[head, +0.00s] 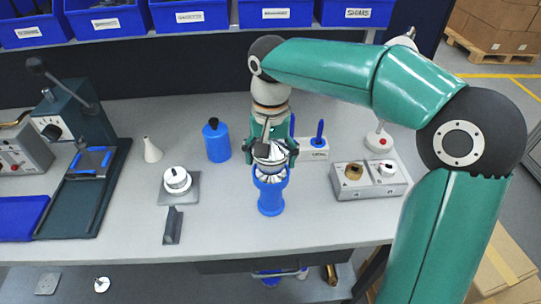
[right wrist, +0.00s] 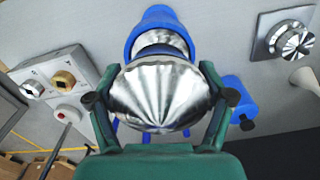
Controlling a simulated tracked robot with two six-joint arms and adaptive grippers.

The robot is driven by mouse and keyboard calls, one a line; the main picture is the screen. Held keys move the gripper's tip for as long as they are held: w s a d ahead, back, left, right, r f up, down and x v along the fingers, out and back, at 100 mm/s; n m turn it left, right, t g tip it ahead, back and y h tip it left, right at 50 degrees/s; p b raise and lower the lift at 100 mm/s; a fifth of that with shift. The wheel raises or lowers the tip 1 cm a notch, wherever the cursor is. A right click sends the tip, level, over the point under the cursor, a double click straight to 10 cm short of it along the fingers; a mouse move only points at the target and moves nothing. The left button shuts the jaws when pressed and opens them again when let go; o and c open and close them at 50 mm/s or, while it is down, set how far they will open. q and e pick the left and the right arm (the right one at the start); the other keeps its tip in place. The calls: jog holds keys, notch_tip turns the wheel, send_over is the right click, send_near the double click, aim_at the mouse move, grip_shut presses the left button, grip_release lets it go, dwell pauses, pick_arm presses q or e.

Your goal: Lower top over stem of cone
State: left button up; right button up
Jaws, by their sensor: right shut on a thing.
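My right gripper (head: 271,150) comes down from above the bench, shut on a shiny fluted metal top (right wrist: 155,95). In the right wrist view its two green fingers (right wrist: 162,105) press on opposite sides of the top. A blue stand (head: 270,198) stands upright on the bench directly below. A second silvery piece, which looks like the cone (head: 270,176), sits in the mouth of the stand. The held top is over it, with little or no gap showing. The stem is hidden, so I cannot tell whether the top is around it. My left gripper is not in view.
A blue bottle (head: 217,143) and a white funnel-like cone (head: 152,150) stand left of the stand. A grey box with knobs (head: 368,179) is on the right. Blue bins (head: 190,17) line the back.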

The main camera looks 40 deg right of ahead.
jog(key=shift+f+b, duration=0.75)
jog(key=shift+f, duration=0.3)
dwell(0.4)
jog(key=o, duration=1.2)
jog(key=shift+r, duration=0.1)
notch_tip(320, 180, up, 12)
jog(key=shift+f, duration=0.1)
